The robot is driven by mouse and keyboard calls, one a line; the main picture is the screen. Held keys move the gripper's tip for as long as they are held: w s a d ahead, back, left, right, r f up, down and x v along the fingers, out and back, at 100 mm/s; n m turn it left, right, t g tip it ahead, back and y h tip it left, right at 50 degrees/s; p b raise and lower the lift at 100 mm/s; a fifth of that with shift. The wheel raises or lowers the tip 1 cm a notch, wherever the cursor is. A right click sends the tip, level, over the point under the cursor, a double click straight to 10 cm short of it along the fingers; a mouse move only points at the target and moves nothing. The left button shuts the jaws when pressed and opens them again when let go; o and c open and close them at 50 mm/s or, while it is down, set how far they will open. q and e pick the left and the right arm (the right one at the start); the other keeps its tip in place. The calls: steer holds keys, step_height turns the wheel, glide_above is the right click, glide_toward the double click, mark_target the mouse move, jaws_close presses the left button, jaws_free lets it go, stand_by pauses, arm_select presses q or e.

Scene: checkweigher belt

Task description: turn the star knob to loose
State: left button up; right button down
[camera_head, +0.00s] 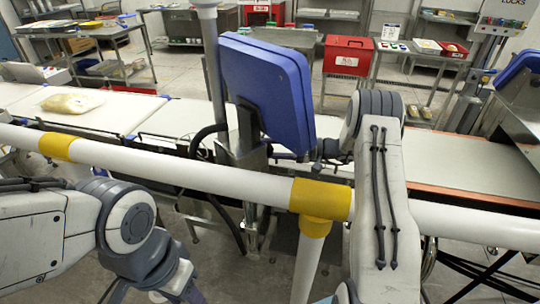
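I cannot make out the star knob clearly. A small dark part (284,154) shows by the bracket under the blue display housing (262,85), but I cannot tell whether it is the knob. My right arm reaches over the white rail, and its wrist bends left toward this bracket. My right gripper (308,157) is at the bracket's right side, small and partly hidden by my own arm and the rail; its fingers cannot be told apart. My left arm is low at the left, on the near side of the rail, and its gripper is beyond the bottom edge.
A white rail (170,168) with yellow joints (320,200) crosses in front of the machine. A grey post (212,70) stands left of the display. A pale bag (72,103) lies on the white belt (120,112) at the left. The right belt (460,165) looks empty.

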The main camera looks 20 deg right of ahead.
stand_by(0.4)
steer(key=shift+c, duration=1.5)
jaws_free()
steer(key=shift+d, duration=0.1)
steer(key=b+v, duration=0.2)
steer(key=v, duration=0.8)
steer(key=shift+d+b, duration=0.2)
steer(key=shift+b, duration=0.15)
steer(key=shift+s, duration=0.15)
